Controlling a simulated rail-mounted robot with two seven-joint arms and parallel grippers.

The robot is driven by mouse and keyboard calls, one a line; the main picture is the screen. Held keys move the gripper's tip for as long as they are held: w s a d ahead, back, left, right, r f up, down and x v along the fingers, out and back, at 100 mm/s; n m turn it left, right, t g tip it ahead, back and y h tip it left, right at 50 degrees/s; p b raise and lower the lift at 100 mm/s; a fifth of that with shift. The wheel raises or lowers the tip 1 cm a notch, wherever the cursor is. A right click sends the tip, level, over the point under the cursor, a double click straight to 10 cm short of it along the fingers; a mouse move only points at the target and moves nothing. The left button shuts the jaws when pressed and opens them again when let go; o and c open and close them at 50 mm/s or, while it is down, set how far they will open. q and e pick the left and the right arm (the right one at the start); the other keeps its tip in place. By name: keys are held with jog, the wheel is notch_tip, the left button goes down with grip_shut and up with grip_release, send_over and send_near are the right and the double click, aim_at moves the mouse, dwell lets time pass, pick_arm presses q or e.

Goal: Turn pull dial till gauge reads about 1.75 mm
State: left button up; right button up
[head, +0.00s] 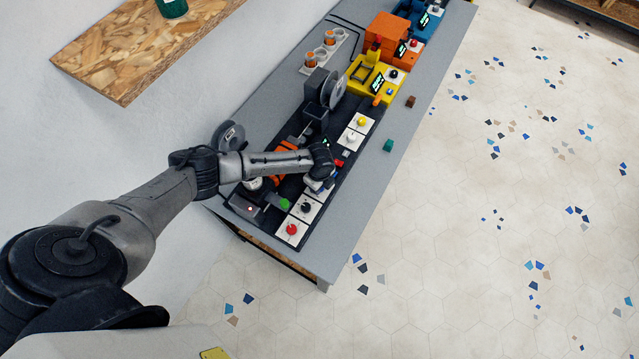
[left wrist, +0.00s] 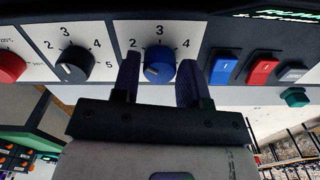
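In the left wrist view a blue dial (left wrist: 160,71) on a white panel has numbers 2, 3 and 4 around it. Its pointer line points to the lower left. My left gripper (left wrist: 160,82) has one finger on each side of it, with narrow gaps apparent; contact is not clear. A dark display (left wrist: 290,12) with green characters is cut off at the top right, and its reading cannot be made out. In the head view my left gripper (head: 318,182) is over the bench's front panel, and my arm hides the blue dial. My right gripper is out of view.
A black dial (left wrist: 74,65) and a red knob (left wrist: 8,68) sit left of the blue dial; a blue switch (left wrist: 226,68) and a red switch (left wrist: 263,73) sit right. In the head view, yellow (head: 369,75) and orange (head: 388,30) machines stand farther along the grey bench (head: 372,190).

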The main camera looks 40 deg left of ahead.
pick_arm(q)
jog(key=o, duration=0.3)
jog(key=shift+r, duration=6.95)
